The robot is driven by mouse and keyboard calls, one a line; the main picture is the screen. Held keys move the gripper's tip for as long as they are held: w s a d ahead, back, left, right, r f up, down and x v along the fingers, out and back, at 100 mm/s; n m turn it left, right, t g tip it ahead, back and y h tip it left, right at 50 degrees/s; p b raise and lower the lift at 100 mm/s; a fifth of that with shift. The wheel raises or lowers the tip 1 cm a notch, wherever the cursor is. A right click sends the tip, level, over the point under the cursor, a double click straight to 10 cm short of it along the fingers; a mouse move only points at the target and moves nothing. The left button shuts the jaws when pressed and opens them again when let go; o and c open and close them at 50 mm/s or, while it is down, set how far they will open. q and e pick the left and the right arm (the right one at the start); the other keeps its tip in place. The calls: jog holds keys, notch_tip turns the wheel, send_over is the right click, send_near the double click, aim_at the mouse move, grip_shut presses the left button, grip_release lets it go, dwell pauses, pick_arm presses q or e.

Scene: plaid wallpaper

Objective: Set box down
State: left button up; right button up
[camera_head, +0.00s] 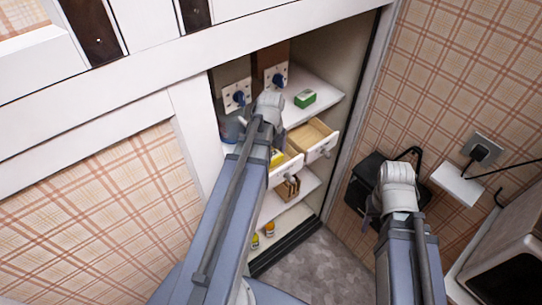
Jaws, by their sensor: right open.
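A small green box (305,98) with a white side lies on the upper cabinet shelf (325,86), apart from both grippers in the picture. My left arm reaches into the cabinet front, with its wrist left of the green box. Its gripper (276,138) is mostly hidden by the wrist and arm, so its jaws and anything in them cannot be made out. My right gripper (371,208) is open at the right, outside the cabinet, in front of the wall. I see nothing held in it.
Two drawers (306,138) stand pulled out below the upper shelf. Lower shelves hold a wooden item (287,190) and small bottles (269,229). A black bag-like object (367,172) is behind my right gripper. Bare shelf surrounds the green box's right side.

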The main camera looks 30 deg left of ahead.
pick_arm(q)
notch_tip(320, 180, up, 8)
jog(key=p, duration=0.8)
jog(key=shift+f, duration=0.1)
dwell(0.8)
